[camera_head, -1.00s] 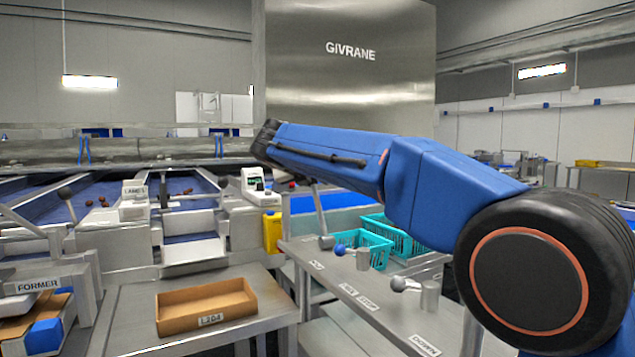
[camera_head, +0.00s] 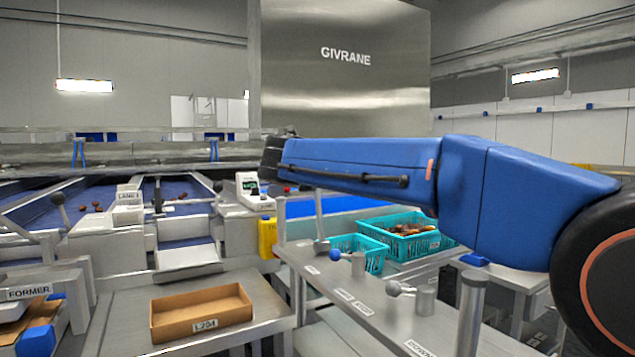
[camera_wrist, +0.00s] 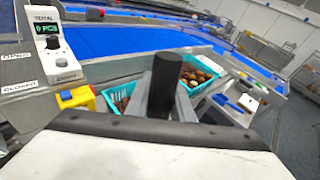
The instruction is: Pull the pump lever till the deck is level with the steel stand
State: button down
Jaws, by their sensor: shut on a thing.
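In the wrist view my gripper (camera_wrist: 160,112) has its grey fingers closed on an upright black cylindrical grip (camera_wrist: 166,82), apparently the pump lever's handle. In the head view my gripper (camera_head: 272,158) is the dark end of the blue arm, and its fingers are hidden there. A thin grey rod (camera_head: 319,217) runs from beneath the arm down towards the steel-topped table (camera_head: 312,284); I cannot tell whether it belongs to the lever. I cannot surely identify the deck or the steel stand, nor judge whether they are level.
Teal crates, the rear one (camera_head: 436,247) holding brown dates, stand behind the table. Two short ball-ended levers, one grey-knobbed (camera_head: 393,289), are on the labelled top. A cardboard tray (camera_head: 203,309) sits at lower left. A yellow container (camera_head: 267,238) stands near the scale (camera_head: 249,187).

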jog(key=shift+s+d+r+m+t, duration=0.15)
jog(key=shift+s+d+m+t, duration=0.25)
jog(key=shift+s, duration=0.3)
jog(key=shift+s+d+r+m+t, duration=0.15)
jog(key=shift+s+d+m+t, duration=0.25)
jog(key=shift+s, duration=0.3)
jog(key=shift+s+d+r+m+t, duration=0.2)
jog(key=shift+s+d+t, duration=0.25)
jog(key=shift+s, duration=0.2)
jog(key=w, duration=0.1)
jog(key=w+a+n+g, duration=0.1)
jog(key=w, duration=0.1)
jog(key=shift+a+f+g, duration=0.25)
jog(key=shift+a+f, duration=0.05)
jog(key=shift+a, duration=0.1)
